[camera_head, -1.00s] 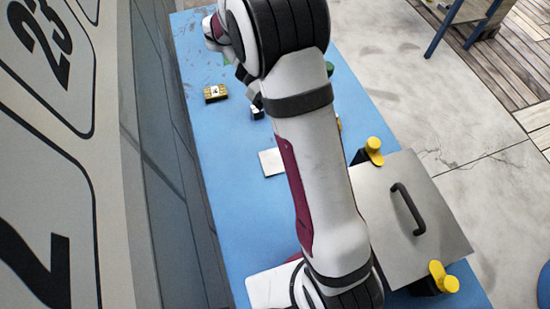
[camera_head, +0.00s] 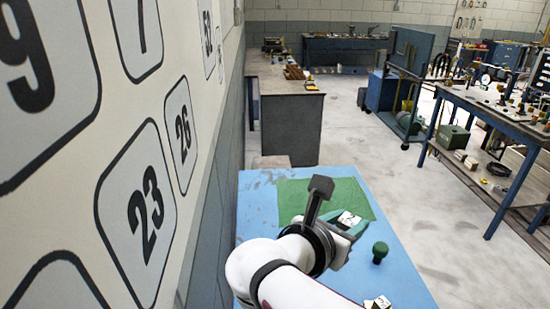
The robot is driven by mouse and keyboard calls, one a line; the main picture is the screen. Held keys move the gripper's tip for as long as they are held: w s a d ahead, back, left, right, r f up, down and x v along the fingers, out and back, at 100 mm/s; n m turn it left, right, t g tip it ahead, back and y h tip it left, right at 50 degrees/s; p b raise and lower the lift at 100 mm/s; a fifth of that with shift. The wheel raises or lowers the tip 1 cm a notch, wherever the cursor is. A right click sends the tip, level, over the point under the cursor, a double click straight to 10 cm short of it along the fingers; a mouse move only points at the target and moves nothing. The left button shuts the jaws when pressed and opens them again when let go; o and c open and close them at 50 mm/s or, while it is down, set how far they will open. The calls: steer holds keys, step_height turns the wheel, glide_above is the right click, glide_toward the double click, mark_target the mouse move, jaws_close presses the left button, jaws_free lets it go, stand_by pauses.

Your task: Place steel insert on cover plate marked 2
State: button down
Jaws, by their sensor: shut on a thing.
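My gripper (camera_head: 350,228) is over the near right part of a green mat (camera_head: 290,203) on the blue bench. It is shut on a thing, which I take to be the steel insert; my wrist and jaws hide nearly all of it. A white plate with a dark mark, perhaps a 2 (camera_head: 349,217), shows right at the jaws. Whether it touches them or lies below cannot be told. I cannot make out its lower part.
A dark green knob (camera_head: 380,251) stands on the blue bench (camera_head: 400,275) right of my gripper. A small brass block with a white label (camera_head: 378,302) is at the bottom edge. A grey workbench (camera_head: 291,125) stands beyond. The numbered wall (camera_head: 150,215) is close on the left.

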step_height(320, 180, down, 34)
steer(key=shift+r, duration=0.1)
steer(key=c, duration=0.5)
jaws_free()
